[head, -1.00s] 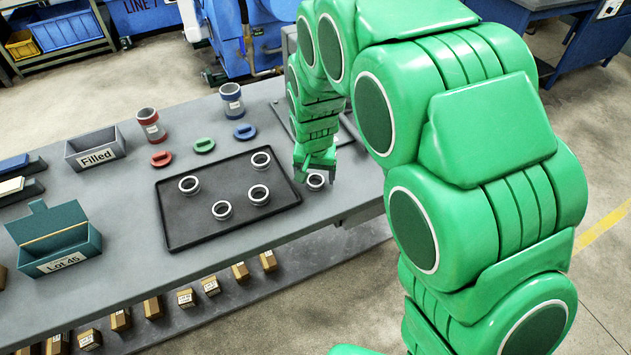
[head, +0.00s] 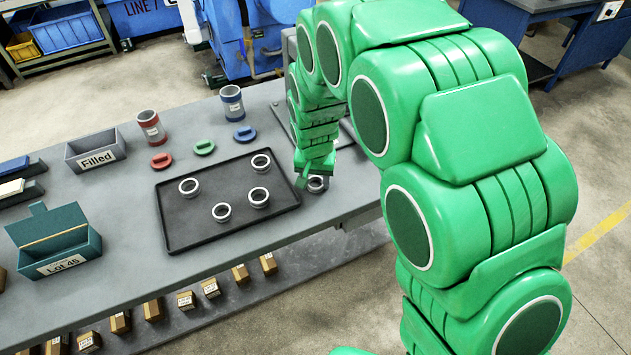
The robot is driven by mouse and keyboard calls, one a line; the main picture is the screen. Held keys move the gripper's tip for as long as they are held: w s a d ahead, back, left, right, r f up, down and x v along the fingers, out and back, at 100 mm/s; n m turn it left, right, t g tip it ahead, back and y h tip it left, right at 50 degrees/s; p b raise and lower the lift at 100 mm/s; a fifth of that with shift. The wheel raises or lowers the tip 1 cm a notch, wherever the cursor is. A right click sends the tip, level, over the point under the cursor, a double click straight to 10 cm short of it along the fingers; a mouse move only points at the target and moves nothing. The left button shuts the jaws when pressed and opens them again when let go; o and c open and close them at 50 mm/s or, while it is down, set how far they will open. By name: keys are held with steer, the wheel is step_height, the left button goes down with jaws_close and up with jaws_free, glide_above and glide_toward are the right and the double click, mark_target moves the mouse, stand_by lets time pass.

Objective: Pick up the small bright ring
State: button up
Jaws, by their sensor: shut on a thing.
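A small bright ring (head: 317,184) is on the grey table just right of the black tray, partly hidden by my gripper. My gripper (head: 314,178) points down at it and is shut on it; the fingertips are small and partly hidden in this view. I cannot tell whether the ring is clear of the table top. Several other light rings lie apart on the black tray (head: 180,238), one of them near its right side (head: 259,197).
A grey box marked Filled (head: 96,151), a teal Lot 45 box (head: 55,243), red-banded (head: 151,127) and blue-banded (head: 232,103) cups, and coloured lids (head: 204,147) stand left and behind. The table's front edge is close to the ring.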

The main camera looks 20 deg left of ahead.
steer(key=shift+r, duration=0.45)
step_height(320, 180, up, 2)
steer(key=shift+r, duration=0.25)
steer(key=s+d+r, duration=0.7)
steer(key=s+r, duration=0.2)
steer(key=s, duration=0.2)
steer(key=shift+s+d+r, duration=0.3)
steer(key=shift+d, duration=0.1)
